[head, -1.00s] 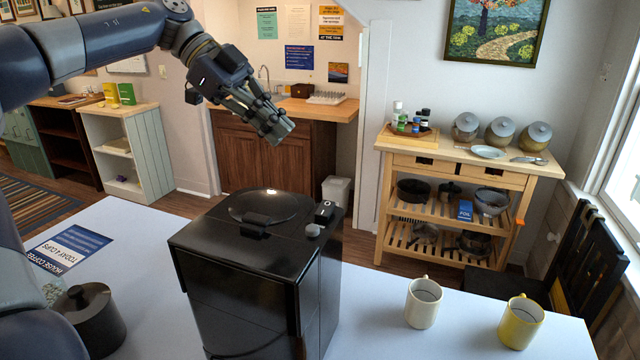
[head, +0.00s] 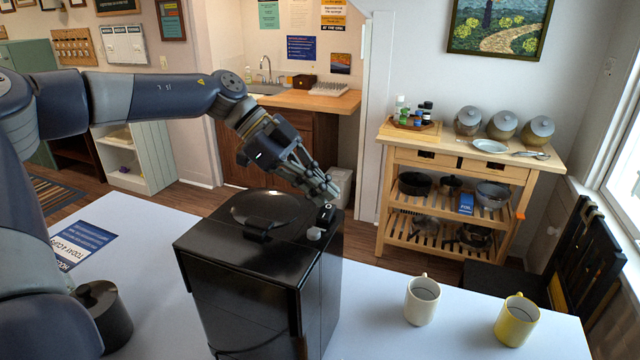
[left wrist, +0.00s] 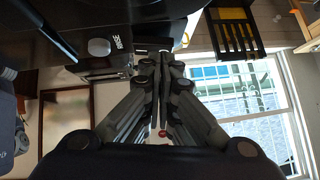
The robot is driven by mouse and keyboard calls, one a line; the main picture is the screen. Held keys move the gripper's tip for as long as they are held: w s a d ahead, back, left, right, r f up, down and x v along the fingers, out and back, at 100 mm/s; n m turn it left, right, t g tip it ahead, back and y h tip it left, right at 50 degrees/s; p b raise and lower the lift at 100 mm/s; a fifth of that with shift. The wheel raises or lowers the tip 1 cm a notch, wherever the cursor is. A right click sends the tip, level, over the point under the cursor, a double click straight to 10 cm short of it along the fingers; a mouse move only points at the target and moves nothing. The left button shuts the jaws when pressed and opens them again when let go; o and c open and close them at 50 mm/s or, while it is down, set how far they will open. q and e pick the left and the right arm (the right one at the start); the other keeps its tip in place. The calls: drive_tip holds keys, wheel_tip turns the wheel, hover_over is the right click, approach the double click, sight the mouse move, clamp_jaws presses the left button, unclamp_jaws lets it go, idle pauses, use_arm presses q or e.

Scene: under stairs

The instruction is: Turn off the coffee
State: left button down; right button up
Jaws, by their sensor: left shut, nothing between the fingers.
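The coffee machine (head: 240,262) is a large black box on the white table, with a round lid on top. A small black switch (head: 326,214) and a grey knob (head: 314,233) sit at its top right edge. The knob also shows in the left wrist view (left wrist: 98,47), beside a small label with white lettering. My left gripper (head: 332,192) is shut and empty, its fingertips just above and beside the switch; I cannot tell whether they touch it. In the left wrist view the fingers (left wrist: 156,62) are together near the machine's edge. My right gripper is not in view.
A white mug (head: 421,302) and a yellow mug (head: 517,322) stand on the table (head: 385,335) to the right. A dark lidded pot (head: 103,312) and a blue sign (head: 82,243) are at the left. A wooden cart (head: 470,160) stands behind.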

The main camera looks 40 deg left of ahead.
use_arm(q)
drive_tip(key=shift+d, duration=0.1)
drive_tip(key=shift+w+f, duration=0.35)
drive_tip(key=shift+f, duration=0.25)
drive_tip(key=shift+r, duration=0.15)
drive_tip(key=shift+s, duration=0.6)
drive_tip(key=shift+s+d+f, duration=0.1)
drive_tip(key=shift+s+f, duration=0.1)
drive_tip(key=shift+s, duration=0.2)
